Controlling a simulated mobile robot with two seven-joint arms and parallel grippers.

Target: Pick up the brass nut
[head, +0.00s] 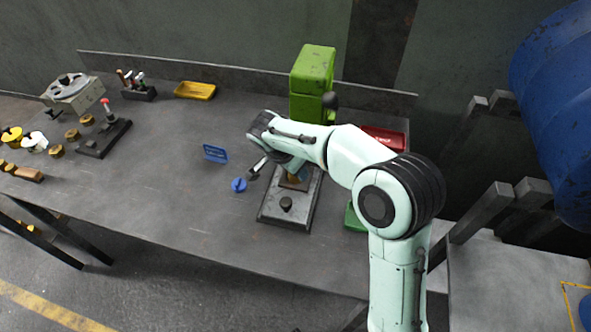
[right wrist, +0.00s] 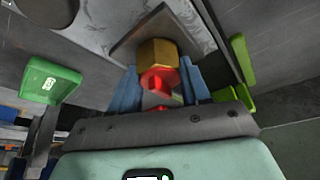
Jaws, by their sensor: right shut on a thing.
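A brass nut (right wrist: 158,53) shows in the right wrist view between the blue fingertips of my right gripper (right wrist: 160,72), which is shut on it. A bright red part (right wrist: 161,78) sits between the fingers, on the palm side of the nut; I cannot tell what it is. Behind the nut is a dark square plate (right wrist: 128,48). In the head view my right arm reaches over the green press (head: 313,70), and its wrist hides most of the gripper above the press base (head: 272,210). My left gripper is not in view.
Several other brass nuts (head: 72,134) stand at the left of the workbench (head: 150,195). Near the press are a blue knob (head: 239,185), a blue sign (head: 215,153) and a red box (head: 386,139). A yellow tray (head: 195,90) lies at the back. The bench's front middle is clear.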

